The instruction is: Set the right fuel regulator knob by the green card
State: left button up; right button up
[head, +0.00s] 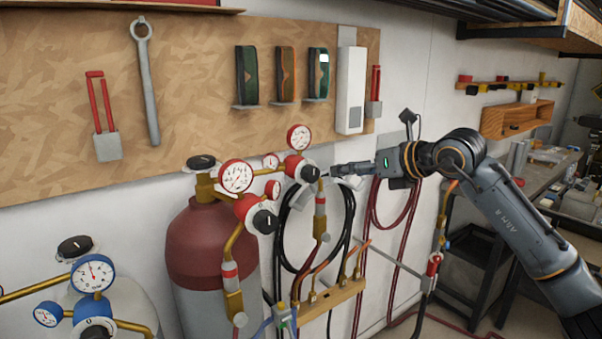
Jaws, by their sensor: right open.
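Two red-gauged regulators stand by the dark red cylinder (212,245). The right one has a gauge (299,137) on top and a black knob (310,174) with a white mark on its face. The left one has a gauge (236,176) and a black knob (265,221). My right gripper (334,170) is open, its fingers pointing left just right of the right knob. I cannot tell whether they touch it. A dark green item (246,75) hangs on the board; I cannot tell whether it is the green card. My left gripper is not in view.
A blue-gauged regulator (92,273) is at the lower left. Black hoses (346,215) and red hoses (395,215) hang behind and below my right gripper. A wooden hose block (332,300) sits below.

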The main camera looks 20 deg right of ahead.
aim_at(314, 174)
jog(key=p+x, duration=0.1)
jog(key=x, duration=0.3)
jog(key=p+x, duration=0.2)
jog(key=x, duration=0.1)
jog(key=p+x, duration=0.1)
jog(key=x, duration=0.3)
jog(key=shift+w+a+r, duration=0.15)
jog(key=shift+w+a, duration=0.05)
jog(key=shift+w, duration=0.15)
jog(key=shift+w+a+f+p, duration=0.25)
jog(key=shift+w+p, duration=0.1)
jog(key=shift+w, duration=0.15)
jog(key=shift+w+f, duration=0.15)
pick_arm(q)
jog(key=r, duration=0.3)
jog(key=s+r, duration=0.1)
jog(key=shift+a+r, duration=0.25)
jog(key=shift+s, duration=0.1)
pick_arm(e)
jog(key=c, duration=1.2)
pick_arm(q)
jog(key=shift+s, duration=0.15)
